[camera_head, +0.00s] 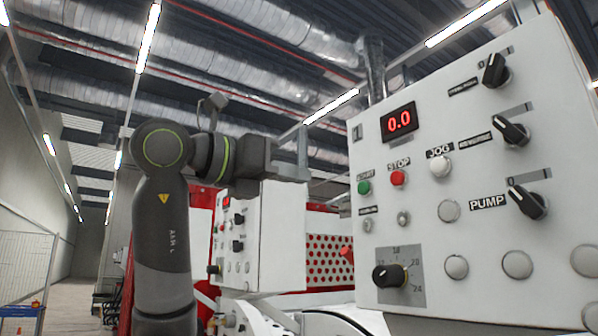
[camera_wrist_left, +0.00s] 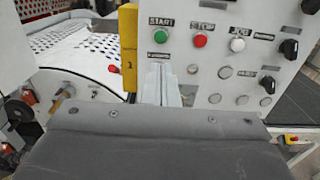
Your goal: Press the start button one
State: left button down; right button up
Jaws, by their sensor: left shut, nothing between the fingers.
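The green START button (camera_head: 364,187) is on the left side of the white control panel (camera_head: 440,220), under its START label; a "1" is printed above. In the left wrist view the green button (camera_wrist_left: 158,38) is just above my fingertips. My left gripper (camera_head: 303,150) is to the left of the panel in the head view, apart from the button. Its fingers (camera_wrist_left: 162,82) are shut together and empty, pointing toward the panel. I cannot tell the exact gap in depth. My right gripper is in neither view.
A red STOP button (camera_head: 398,178) and a white JOG button (camera_head: 440,165) sit right of START. Black knobs (camera_head: 495,71) are further right. A red 0.0 display (camera_head: 398,121) is above. A second panel (camera_head: 262,235) is behind.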

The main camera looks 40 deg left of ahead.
aim_at(361, 189)
pick_arm(q)
jog(key=p+x, duration=0.4)
jog(key=x, duration=0.6)
jog(key=shift+w+d+r, duration=0.1)
jog(key=shift+r, duration=0.05)
jog(key=shift+w+d, duration=0.2)
jog(key=shift+w, duration=0.4)
